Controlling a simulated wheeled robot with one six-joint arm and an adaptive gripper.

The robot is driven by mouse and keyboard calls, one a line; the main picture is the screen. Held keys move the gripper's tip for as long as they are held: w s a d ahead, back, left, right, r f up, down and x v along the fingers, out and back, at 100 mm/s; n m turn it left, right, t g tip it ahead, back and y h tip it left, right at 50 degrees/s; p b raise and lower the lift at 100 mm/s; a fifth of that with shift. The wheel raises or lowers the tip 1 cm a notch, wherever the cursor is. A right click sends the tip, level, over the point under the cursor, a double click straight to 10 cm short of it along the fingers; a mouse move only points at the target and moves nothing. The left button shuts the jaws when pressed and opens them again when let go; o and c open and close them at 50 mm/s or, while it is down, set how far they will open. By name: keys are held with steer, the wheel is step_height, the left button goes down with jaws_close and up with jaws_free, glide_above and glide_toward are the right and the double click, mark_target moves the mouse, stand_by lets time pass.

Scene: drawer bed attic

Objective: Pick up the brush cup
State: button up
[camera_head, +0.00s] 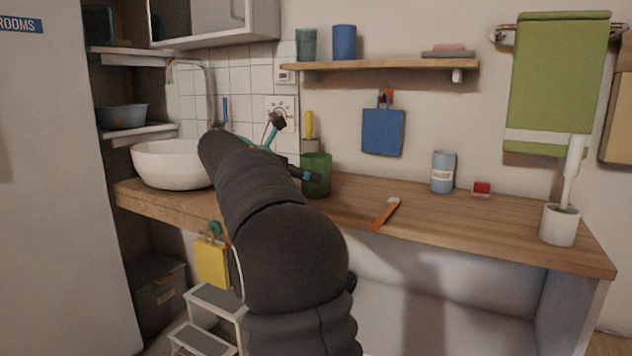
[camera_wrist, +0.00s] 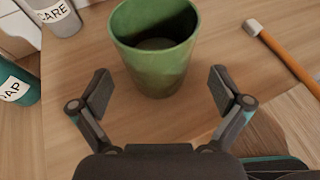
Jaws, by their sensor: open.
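The green cup (camera_head: 317,177), which I take as the brush cup, stands upright on the wooden counter, left of its middle. In the wrist view the green cup (camera_wrist: 157,62) is at the top centre and looks empty inside. My gripper (camera_wrist: 160,90) is open, with one finger on each side of the cup's near lower part. I cannot tell whether either finger touches it. In the head view my gripper (camera_head: 303,174) is at the cup's left side and partly hidden by my arm.
An orange toothbrush (camera_head: 386,213) lies on the counter (camera_head: 480,225) to the right. A white holder with a brush (camera_head: 559,225) stands at the right end. A blue-grey canister (camera_head: 442,173) and white basin (camera_head: 172,164) stand there too. Labelled bottles (camera_wrist: 14,84) are close left in the wrist view.

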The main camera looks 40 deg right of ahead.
mark_target(316, 160)
steer(key=x, duration=0.4)
steer(key=shift+w+d+f+b, duration=0.15)
steer(key=shift+w+d+b, duration=0.05)
steer(key=shift+d+b, duration=0.15)
steer(key=c, duration=1.4)
steer(key=shift+r, duration=0.25)
steer(key=shift+r+p, duration=0.45)
steer(key=shift+r, duration=0.55)
steer(key=shift+r+p, duration=0.35)
steer(key=shift+r, duration=0.6)
steer(key=shift+s+a+r, duration=0.35)
steer(key=shift+s+r, duration=0.75)
steer(key=shift+s, duration=0.8)
steer(key=shift+s+a+r, duration=0.3)
steer(key=shift+s+r, duration=0.8)
steer(key=shift+s, duration=0.8)
steer(key=shift+s+a+r, duration=0.35)
steer(key=shift+s+r, duration=0.8)
steer(key=shift+s, duration=0.75)
